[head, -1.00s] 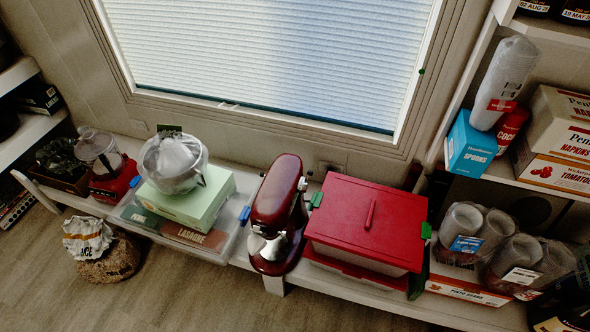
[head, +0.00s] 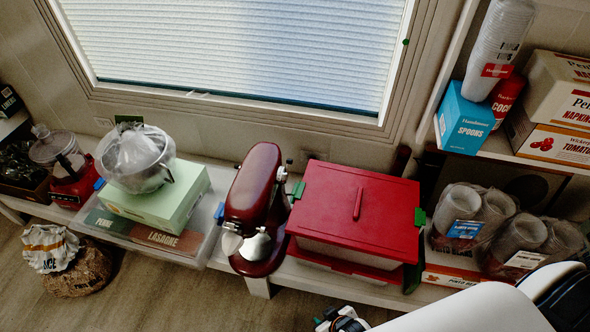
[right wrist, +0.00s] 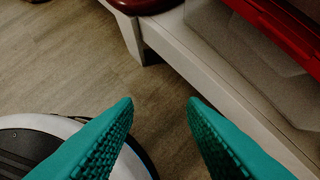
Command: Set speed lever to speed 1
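The dark red stand mixer (head: 253,190) stands upright on the low white bench below the window, its head pointing toward me. Small silver and dark parts (head: 283,172) show on its right side near the back, too small to tell which is the speed lever. In the right wrist view only the edge of its red base (right wrist: 150,5) shows at the top. My right gripper (right wrist: 161,102) is open and empty, its two teal fingers apart over the floor in front of the bench. In the head view it sits at the bottom edge, partly cut off. My left gripper is not in view.
A red-lidded box (head: 358,205) with green clips stands close to the mixer's right. A clear tray (head: 203,247) with boxes and a wrapped bowl (head: 143,160) is to its left. Plastic cups (head: 485,225) stand farther right.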

